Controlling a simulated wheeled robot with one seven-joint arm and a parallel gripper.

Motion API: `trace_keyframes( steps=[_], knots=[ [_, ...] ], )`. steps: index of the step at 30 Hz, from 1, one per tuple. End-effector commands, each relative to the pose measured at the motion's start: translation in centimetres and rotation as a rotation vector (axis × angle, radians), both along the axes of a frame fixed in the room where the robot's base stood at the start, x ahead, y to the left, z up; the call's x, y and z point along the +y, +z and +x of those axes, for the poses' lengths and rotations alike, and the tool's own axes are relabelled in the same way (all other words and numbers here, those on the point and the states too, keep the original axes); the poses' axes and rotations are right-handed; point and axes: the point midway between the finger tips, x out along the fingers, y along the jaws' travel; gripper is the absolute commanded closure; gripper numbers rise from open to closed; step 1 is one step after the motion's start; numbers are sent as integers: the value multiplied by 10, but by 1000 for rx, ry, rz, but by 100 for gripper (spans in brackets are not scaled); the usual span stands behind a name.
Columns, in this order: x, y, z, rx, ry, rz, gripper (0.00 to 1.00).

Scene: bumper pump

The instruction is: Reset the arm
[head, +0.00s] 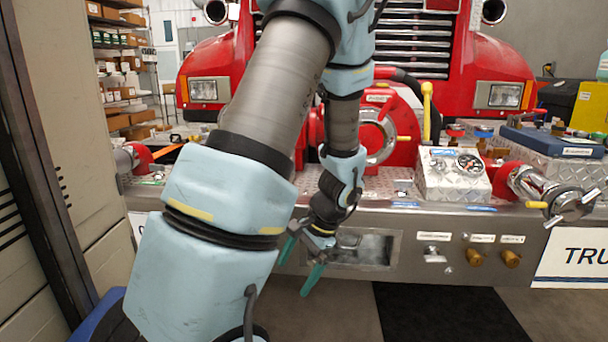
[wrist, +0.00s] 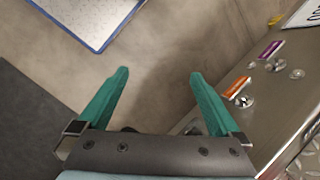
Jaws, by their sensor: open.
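My gripper (head: 299,266) has two green fingers and hangs in front of the truck's steel bumper (head: 405,232), low and near a recessed opening in it. In the wrist view my gripper (wrist: 158,88) is open, its fingers wide apart with nothing between them. Bare floor (wrist: 160,45) shows below the fingers. My blue and grey arm crosses the left and middle of the head view and hides part of the red truck (head: 450,60). The steel panel (wrist: 250,125) is close on the right of the fingers in the wrist view.
The panel carries an orange label (wrist: 237,87) and a purple label (wrist: 271,49) beside metal fittings. A blue-edged white board (wrist: 90,15) lies at the upper left. A tall cabinet (head: 70,110) stands at left.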

Motion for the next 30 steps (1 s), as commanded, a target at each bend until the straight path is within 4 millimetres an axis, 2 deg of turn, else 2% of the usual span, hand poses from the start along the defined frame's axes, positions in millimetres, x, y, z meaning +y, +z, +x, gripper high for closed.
trace_keyframes(
  steps=[1, 6, 18, 19, 30],
  knots=[
    [10, 14, -7, -23, 106, -73, 0],
    [26, 45, -27, -98, 381, -252, 0],
    [52, 92, -52, -272, 769, -471, 0],
    [50, 103, -51, -266, 762, -469, 0],
    [49, 171, -50, -261, 754, -465, 0]
  ],
)
